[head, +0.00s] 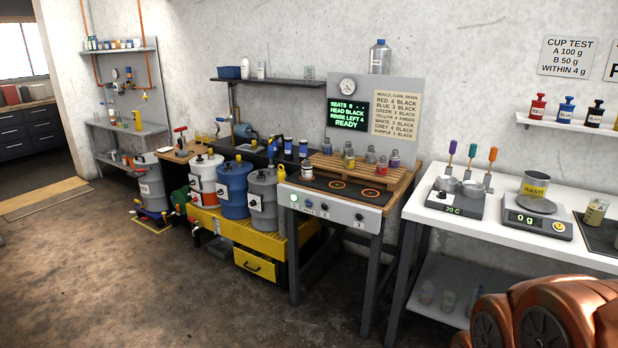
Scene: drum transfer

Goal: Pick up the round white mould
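I cannot make out a round white mould anywhere in the head view. My gripper is not in view. Copper-coloured rounded parts at the bottom right look like my arm and hide part of the floor and the area below the white bench (515,215).
The white bench holds a hot plate (455,207), a scale (538,224) and a yellow waste cup (535,185). Left of it stand a burner table (335,207), several drums on a yellow pallet (262,262) and a grey drum (152,187). Open floor (150,290) lies in front.

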